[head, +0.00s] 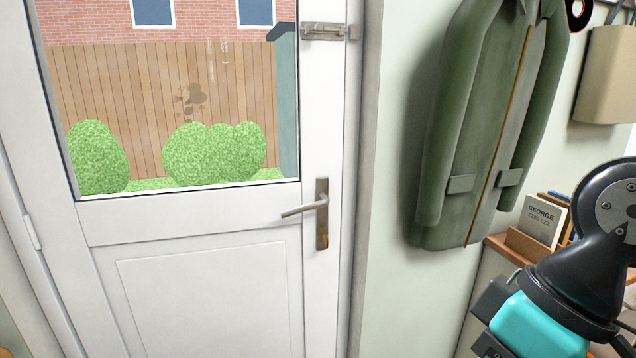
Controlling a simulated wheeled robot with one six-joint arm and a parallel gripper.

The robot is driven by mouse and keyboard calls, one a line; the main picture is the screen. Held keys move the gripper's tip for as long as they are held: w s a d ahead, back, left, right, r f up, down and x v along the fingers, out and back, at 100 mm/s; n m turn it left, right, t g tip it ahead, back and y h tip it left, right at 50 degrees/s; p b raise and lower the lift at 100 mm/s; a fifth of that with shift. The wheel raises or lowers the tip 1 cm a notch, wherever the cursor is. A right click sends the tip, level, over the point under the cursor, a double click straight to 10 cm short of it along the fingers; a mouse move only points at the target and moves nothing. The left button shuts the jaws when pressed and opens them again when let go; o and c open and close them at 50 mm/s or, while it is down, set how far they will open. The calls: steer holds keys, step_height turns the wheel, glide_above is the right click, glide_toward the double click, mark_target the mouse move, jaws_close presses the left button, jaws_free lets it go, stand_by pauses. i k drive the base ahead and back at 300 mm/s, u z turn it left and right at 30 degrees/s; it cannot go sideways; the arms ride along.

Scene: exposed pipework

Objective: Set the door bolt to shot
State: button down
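The door bolt (323,31) is a small metal slide bolt, mounted level near the top right of the white door (205,290), beside the glazed pane. A metal keeper (353,32) sits just to its right on the door frame. The bolt is small here, and I cannot tell whether its rod reaches into the keeper. My gripper (488,322) is at the lower right, with dark parts at the end of a teal section. It is well away from the bolt and touches nothing that I can see. Its fingers are not clear enough to tell open from shut.
A lever handle (305,208) sticks out from the door below the bolt. A green coat (485,120) hangs on the wall to the right. A wooden shelf (505,249) with a card and books is beside my arm. A beige box (607,75) hangs upper right.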

mark_target(319, 28)
steer(key=u, duration=0.05)
steer(key=k, duration=0.55)
steer(key=z, duration=0.2)
steer(key=i, duration=0.75)
steer(key=u, duration=0.7)
steer(key=i, duration=0.55)
steer(key=u, duration=0.5)
